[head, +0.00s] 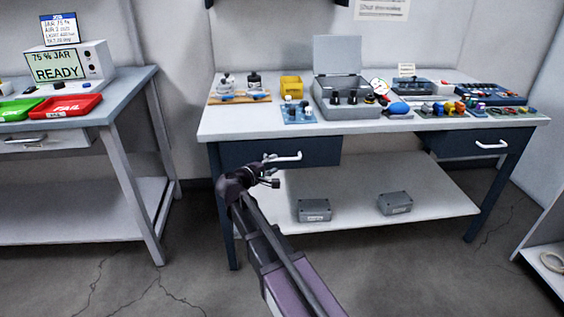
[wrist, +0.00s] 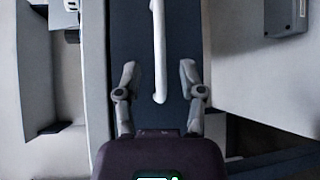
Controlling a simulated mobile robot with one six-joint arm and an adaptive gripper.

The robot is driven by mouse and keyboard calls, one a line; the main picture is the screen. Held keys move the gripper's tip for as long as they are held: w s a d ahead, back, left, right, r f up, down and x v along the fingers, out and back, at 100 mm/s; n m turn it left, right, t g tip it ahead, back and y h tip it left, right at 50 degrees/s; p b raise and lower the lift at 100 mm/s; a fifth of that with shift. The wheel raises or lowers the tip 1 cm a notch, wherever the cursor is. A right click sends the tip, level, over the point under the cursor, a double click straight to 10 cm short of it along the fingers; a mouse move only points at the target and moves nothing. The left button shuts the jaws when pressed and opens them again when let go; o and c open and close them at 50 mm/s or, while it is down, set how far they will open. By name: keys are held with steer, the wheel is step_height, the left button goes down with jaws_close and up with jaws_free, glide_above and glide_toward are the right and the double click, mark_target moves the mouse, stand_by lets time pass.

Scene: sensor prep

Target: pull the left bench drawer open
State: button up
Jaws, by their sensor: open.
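The left bench drawer (head: 238,153) has a dark blue front under the white bench top and looks shut. Its white bar handle (head: 284,157) sticks out from the front. My gripper (head: 272,170) is in front of the drawer, close to the handle's left end. In the wrist view the handle (wrist: 159,50) runs up the picture, in line with the gap between the fingers of my gripper (wrist: 157,80). The fingers are apart, one on each side of the handle's near end. I cannot tell whether either finger touches it.
The bench top (head: 225,122) holds a grey open case (head: 350,112), a yellow bin (head: 291,87) and small parts. A right drawer (head: 460,145) has its own handle. Two grey boxes, one at left (head: 314,210), sit on the lower shelf (head: 350,180). Open floor lies in front.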

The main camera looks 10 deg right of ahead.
mark_target(281, 160)
steer(key=shift+x, duration=2.45)
jaws_close()
